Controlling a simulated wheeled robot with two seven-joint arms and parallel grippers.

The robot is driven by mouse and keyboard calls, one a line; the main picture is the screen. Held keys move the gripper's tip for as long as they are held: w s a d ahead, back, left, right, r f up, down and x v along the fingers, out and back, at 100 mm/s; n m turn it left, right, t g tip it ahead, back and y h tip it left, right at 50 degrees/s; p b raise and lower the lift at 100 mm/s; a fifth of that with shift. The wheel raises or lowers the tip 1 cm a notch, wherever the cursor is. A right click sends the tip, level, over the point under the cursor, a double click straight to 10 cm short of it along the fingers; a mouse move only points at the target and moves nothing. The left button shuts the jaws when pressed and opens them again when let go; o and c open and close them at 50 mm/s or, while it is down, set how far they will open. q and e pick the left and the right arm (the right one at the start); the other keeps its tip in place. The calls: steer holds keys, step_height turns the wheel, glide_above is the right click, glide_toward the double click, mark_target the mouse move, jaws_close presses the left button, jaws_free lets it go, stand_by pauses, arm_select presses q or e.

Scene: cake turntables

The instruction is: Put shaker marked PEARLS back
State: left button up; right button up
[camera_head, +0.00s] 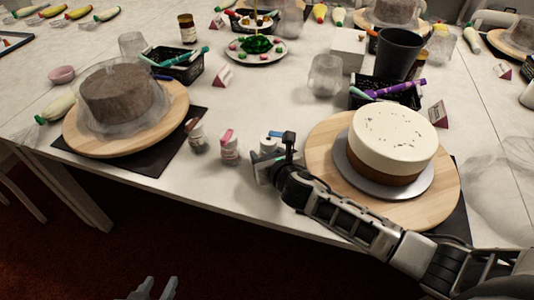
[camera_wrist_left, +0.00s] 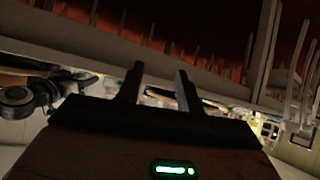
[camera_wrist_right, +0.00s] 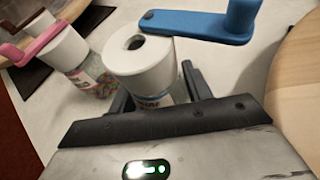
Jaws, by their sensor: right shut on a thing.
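My right gripper (camera_head: 270,172) is at the front table edge, between the pink-topped shaker (camera_head: 229,148) and the right turntable (camera_head: 324,130). It is shut on a white-capped shaker (camera_head: 267,144), whose cap with a dark hole fills the middle of the right wrist view (camera_wrist_right: 140,60). The fingers hide most of its label, so I cannot read PEARLS on it. A blue lever-shaped piece (camera_wrist_right: 205,25) shows beside the cap. The pink-topped shaker, with colourful contents, also shows in the right wrist view (camera_wrist_right: 75,65). A brown-topped shaker (camera_head: 196,135) stands further left. My left gripper (camera_head: 156,289) is open and empty, below the table edge.
A white-and-brown cake (camera_head: 391,144) stands on the right turntable, very close to my right arm. A covered brown cake (camera_head: 115,95) stands on the left turntable (camera_head: 75,136). Black baskets (camera_head: 182,70) and clear cups (camera_head: 325,76) stand behind. The table's middle (camera_head: 262,100) is clear.

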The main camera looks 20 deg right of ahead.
arm_select(q)
steer(key=shift+s+d, duration=0.1)
arm_select(e)
steer(key=o, duration=1.1)
steer(key=shift+f, duration=0.1)
steer(key=shift+s+r, duration=0.1)
steer(key=shift+r, duration=0.1)
steer(key=p+v, duration=0.1)
steer(key=v, duration=0.9)
steer(key=shift+s+r+p, duration=0.1)
steer(key=shift+s+p, duration=0.15)
steer(key=shift+p, duration=0.15)
arm_select(q)
steer(key=shift+a+r, duration=0.25)
arm_select(e)
steer(key=shift+s+d+r, duration=0.1)
steer(key=shift+s+r, duration=0.15)
steer(key=shift+s, duration=0.3)
arm_select(q)
steer(key=shift+r, duration=0.1)
